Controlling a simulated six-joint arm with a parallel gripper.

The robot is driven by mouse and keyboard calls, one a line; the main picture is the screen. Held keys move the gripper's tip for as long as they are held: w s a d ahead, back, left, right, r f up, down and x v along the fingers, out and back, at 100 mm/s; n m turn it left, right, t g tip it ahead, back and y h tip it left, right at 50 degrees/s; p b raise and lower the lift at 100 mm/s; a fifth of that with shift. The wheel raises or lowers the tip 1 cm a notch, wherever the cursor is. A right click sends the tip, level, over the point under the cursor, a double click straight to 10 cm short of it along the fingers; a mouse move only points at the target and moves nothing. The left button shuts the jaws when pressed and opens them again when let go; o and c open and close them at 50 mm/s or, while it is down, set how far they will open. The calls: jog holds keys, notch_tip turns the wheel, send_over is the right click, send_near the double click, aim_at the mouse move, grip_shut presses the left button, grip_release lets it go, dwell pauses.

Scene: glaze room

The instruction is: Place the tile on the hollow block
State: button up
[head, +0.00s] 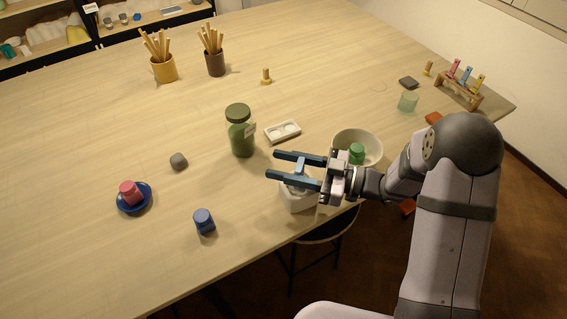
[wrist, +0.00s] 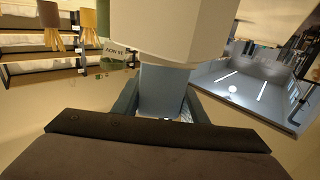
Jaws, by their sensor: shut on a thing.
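My gripper (head: 296,170) points left in the head view, over a white block (head: 299,203) near the table's front edge. A pale blue-grey tile (head: 299,176) sits between its two blue fingers, and the gripper is shut on it. In the wrist view, which is upside down, the tile (wrist: 165,88) stands between the fingers. The white block (wrist: 175,30) lies just past the tile's edge there. The tile appears to be right at the block's top, but I cannot tell whether it touches. The fingers hide much of the block's top, so its hollow is not clear.
A white bowl (head: 374,139) holding a green item is just right of my gripper. A green jar (head: 241,138) and a white two-well tray (head: 283,131) stand behind. A blue pot (head: 204,221), grey stone (head: 178,160) and blue saucer (head: 147,199) with a pink pot lie left.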

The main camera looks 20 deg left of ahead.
jog(key=shift+f, duration=0.2)
jog(key=o, duration=1.1)
jog(key=shift+r, duration=0.15)
jog(key=shift+r, duration=0.15)
jog(key=shift+d, duration=0.4)
jog(key=d+b, duration=0.4)
jog(key=d, duration=0.7)
jog(key=shift+d, duration=0.15)
